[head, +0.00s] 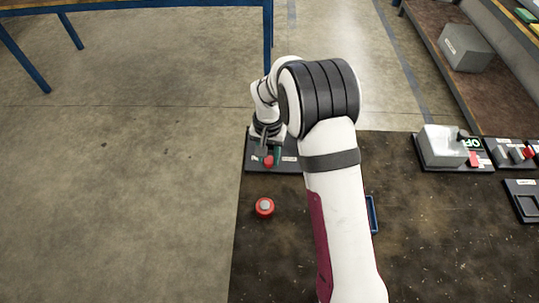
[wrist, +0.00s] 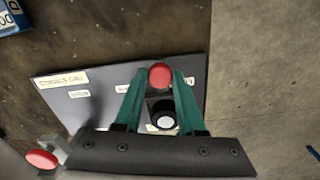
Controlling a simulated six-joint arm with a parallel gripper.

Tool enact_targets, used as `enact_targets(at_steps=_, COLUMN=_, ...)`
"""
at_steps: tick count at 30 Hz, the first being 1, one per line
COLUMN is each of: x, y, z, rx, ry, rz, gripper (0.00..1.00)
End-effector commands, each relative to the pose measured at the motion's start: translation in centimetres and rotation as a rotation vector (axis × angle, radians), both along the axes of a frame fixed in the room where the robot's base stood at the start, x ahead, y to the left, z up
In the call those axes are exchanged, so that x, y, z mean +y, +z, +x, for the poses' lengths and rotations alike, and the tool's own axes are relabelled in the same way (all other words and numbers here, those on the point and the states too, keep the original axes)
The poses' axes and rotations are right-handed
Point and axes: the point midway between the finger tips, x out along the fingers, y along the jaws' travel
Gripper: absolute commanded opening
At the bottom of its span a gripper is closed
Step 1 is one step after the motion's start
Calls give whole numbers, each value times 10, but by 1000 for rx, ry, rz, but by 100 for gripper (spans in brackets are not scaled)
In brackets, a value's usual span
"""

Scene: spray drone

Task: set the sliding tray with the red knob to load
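A red knob (wrist: 160,76) sits between the tips of my gripper's teal fingers (wrist: 159,80) in the wrist view, nearly filling the gap. Whether the fingers press on it is unclear. In the head view the knob (head: 269,161) shows right at the fingertips (head: 271,155), low over a dark panel (head: 288,167). In the wrist view this panel (wrist: 75,103) carries a larger pale label and small white labels, too blurred to read surely. A white round piece (wrist: 164,121) shows between the fingers. The tray's position along its slide is not clear; my gripper hides part of the panel.
A second red knob (wrist: 41,159) on a grey piece is at the wrist view's lower left. A red button (head: 264,207) stands on the dark tabletop. A blue-edged item (head: 373,214) is partly behind my arm. A grey box unit (head: 441,146) and switches (head: 512,153) stand at right.

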Motion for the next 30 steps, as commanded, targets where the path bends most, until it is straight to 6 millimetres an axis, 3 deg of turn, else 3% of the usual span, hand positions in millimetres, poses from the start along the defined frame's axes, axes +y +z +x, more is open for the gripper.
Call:
enact_targets(at_steps=1, x=7, y=1, z=1, rx=-4, ry=2, rz=10, gripper=46)
enact_targets(at_steps=5, x=6, y=1, z=0, rx=-4, ry=2, rz=8, gripper=69)
enact_targets(at_steps=14, x=4, y=2, z=0, rx=-3, ry=1, rz=7, gripper=69)
enact_targets(at_steps=17, x=4, y=12, z=1, rx=-6, ry=1, rz=7, gripper=69)
enact_targets(at_steps=30, x=5, y=135, z=1, rx=-6, ry=1, rz=9, gripper=69)
